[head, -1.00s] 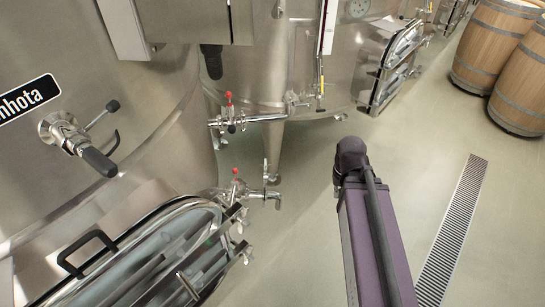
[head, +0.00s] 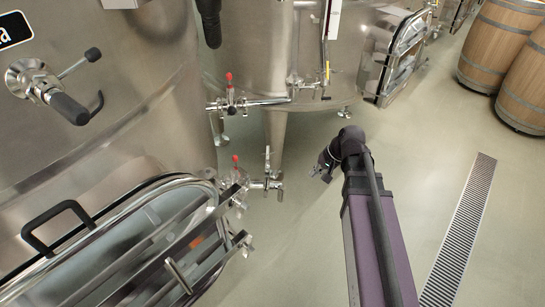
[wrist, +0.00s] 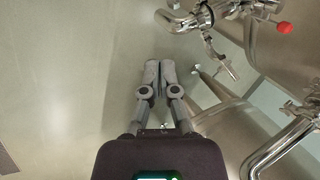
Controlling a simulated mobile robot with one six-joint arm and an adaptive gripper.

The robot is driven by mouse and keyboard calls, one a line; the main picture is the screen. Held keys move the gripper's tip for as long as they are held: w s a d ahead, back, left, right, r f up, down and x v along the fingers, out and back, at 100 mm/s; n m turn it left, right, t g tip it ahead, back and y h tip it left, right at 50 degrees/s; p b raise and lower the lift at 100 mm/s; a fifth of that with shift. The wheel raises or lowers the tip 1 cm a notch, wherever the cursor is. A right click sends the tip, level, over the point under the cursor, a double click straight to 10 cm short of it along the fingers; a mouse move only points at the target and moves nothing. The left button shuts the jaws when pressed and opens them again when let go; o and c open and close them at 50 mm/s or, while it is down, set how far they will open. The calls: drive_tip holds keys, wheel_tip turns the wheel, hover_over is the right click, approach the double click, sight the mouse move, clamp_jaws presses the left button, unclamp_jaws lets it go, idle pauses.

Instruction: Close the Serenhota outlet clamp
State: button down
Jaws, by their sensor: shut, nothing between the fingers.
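The Serenhota vat (head: 130,110) fills the left of the head view, its name plate (head: 14,30) cut off by the frame edge. Low on its right side a steel outlet (head: 258,184) with a red-tipped valve handle sticks out. A small upright metal piece (head: 267,158), perhaps the clamp's arm, stands at this outlet. In the wrist view an outlet fitting (wrist: 190,22) shows at upper right, with a clamp-like part (wrist: 222,58) hanging out from it; its red knob (wrist: 284,27) is beside it. My gripper (head: 318,172) is shut and empty, right of the outlet and apart from it. Its fingertips (wrist: 160,64) meet in the wrist view.
A hatch door with steel bars (head: 150,240) juts out at lower left. A second red-handled valve (head: 230,100) sits above the outlet. Another vat (head: 300,50) stands behind. Barrels (head: 505,50) and a floor drain (head: 460,230) are right. The floor between is clear.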

drive_tip(key=w+a+f+m+t+y+b, duration=0.1)
drive_tip(key=w+a+f+y+b, duration=0.1)
drive_tip(key=w+b, duration=0.2)
drive_tip(key=w+a+f+m+y+b, duration=0.1)
drive_tip(key=w+a+f+y+b, duration=0.1)
drive_tip(key=w+f+y+b, duration=0.15)
drive_tip(key=m+t+y+b, duration=0.3)
drive_tip(key=m+y+b, duration=0.15)
drive_tip(key=b, duration=0.55)
approach(273, 152)
drive_tip(key=w, duration=0.4)
drive_tip(key=shift+s+a+r, duration=0.1)
drive_tip(key=shift+a+r, duration=0.1)
drive_tip(key=shift+r, duration=0.2)
drive_tip(key=shift+a, duration=0.1)
drive_tip(key=a, duration=0.9)
drive_tip(key=shift+w+a+f, duration=0.1)
drive_tip(key=shift+w, duration=0.15)
drive_tip(key=shift+s+r, duration=0.25)
drive_tip(key=shift+s, duration=0.35)
drive_tip(key=shift+s+d, duration=0.1)
drive_tip(key=shift+d, duration=0.15)
drive_tip(key=shift+s+a+r+n, duration=0.15)
drive_tip(key=shift+a+n, duration=0.1)
drive_tip(key=shift+n, duration=0.1)
